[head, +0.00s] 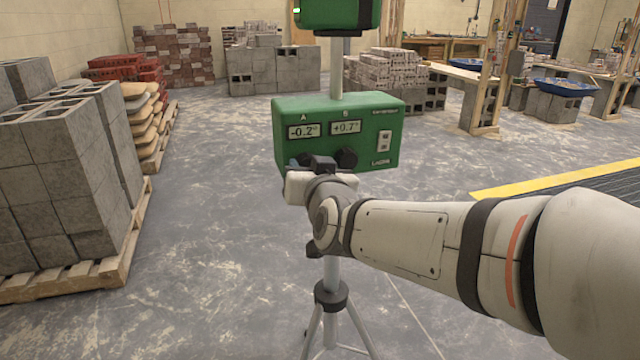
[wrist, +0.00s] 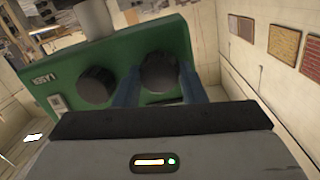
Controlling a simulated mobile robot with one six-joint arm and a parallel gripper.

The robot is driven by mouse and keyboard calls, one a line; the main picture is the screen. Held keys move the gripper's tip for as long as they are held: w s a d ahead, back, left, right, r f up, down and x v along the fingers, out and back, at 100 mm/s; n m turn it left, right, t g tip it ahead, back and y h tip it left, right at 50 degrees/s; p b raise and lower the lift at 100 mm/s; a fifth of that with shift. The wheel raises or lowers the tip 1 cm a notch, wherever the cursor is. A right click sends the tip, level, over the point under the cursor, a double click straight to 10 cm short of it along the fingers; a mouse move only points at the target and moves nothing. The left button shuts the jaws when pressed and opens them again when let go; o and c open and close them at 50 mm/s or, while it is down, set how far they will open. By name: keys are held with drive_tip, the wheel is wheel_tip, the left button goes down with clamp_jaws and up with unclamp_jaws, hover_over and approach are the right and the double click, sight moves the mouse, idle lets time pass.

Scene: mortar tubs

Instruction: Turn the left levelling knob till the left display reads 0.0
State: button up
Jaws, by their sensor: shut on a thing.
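The green levelling box (head: 365,112) stands on a tripod. Its left display, A (head: 303,131), reads -0.2°. Its right display, B (head: 346,127), reads +0.7°. The right knob (head: 347,159) is black and free; it also shows in the wrist view (wrist: 97,85). The left knob (wrist: 160,70) sits between my gripper's blue fingers in the wrist view, which is turned so the knobs' sides swap. My gripper (wrist: 160,88) is shut on this knob. In the head view my wrist hides most of the left knob.
The tripod (head: 331,298) stands below the box, with a pole (head: 340,65) rising to a green unit above (head: 338,12). Stacked grey blocks (head: 60,175) stand on a pallet at left. The floor around the tripod is clear.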

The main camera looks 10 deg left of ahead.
drive_tip(key=m+b, duration=0.2)
drive_tip(key=b, duration=0.1)
drive_tip(key=m+b, duration=0.3)
drive_tip(key=shift+w+d+r+y, duration=0.1)
drive_tip(key=shift+r+y, duration=0.05)
drive_tip(key=shift+y, duration=0.15)
drive_tip(key=shift+r, duration=0.1)
drive_tip(key=o, duration=1)
drive_tip(key=p+v, duration=0.2)
drive_tip(key=v, duration=0.5)
drive_tip(key=shift+s+d, duration=0.2)
drive_tip(key=shift+s, duration=0.1)
